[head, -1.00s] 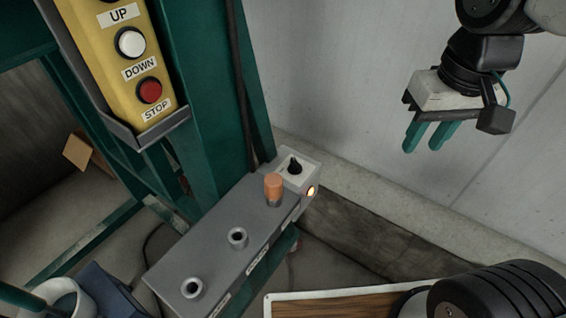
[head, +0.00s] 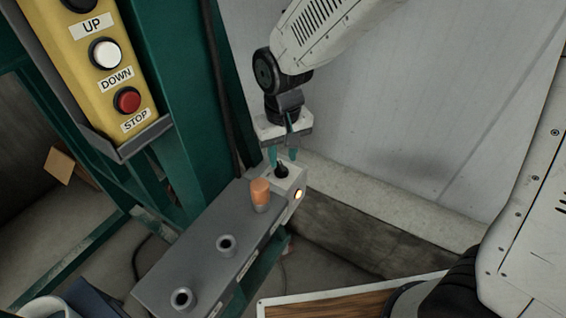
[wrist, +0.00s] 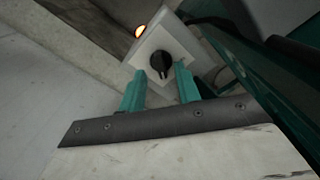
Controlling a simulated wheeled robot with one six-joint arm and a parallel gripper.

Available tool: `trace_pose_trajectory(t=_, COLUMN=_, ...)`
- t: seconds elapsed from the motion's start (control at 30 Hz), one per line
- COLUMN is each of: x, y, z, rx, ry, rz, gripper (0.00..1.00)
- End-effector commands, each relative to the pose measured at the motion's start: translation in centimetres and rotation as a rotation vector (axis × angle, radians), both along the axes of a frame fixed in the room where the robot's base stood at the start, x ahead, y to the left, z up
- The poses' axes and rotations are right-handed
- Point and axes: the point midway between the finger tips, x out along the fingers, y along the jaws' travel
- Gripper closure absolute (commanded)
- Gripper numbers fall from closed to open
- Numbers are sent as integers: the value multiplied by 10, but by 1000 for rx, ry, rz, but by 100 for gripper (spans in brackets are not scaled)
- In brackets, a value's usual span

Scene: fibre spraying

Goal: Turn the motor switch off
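The motor switch is a black rotary knob (wrist: 160,64) on a small pale box (head: 292,184) at the far end of a grey shelf. An orange lamp (head: 299,194) on the side of the box is lit. My gripper (head: 284,156) is above the knob, pointing down. In the wrist view its two teal fingers (wrist: 158,84) are apart, with nothing between their tips. The knob lies just beyond the tips, roughly in line with the gap. I cannot tell whether a finger touches it.
A green post (head: 185,110) and a yellow button box (head: 75,60) are to the left. A pale wall (head: 400,130) stands behind.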

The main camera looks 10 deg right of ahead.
Motion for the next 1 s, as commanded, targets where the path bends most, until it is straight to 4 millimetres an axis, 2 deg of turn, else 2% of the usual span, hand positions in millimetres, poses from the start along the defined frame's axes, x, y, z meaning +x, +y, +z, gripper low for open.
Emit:
trace_pose_trajectory(t=0.1, x=-1, y=-1, z=-19, rx=-2, ry=4, rz=0, gripper=67)
trace_pose_trajectory(t=0.23, x=0, y=-1, z=-30, rx=-2, ry=2, rz=-1, gripper=67)
trace_pose_trajectory(t=0.57, x=0, y=-1, z=-35, rx=0, ry=0, rz=-1, gripper=67)
trace_pose_trajectory(t=0.7, x=0, y=-1, z=-35, rx=0, ry=0, rz=-1, gripper=100)
trace_pose_trajectory(t=1.0, x=0, y=-1, z=-35, rx=0, ry=0, rz=10, gripper=100)
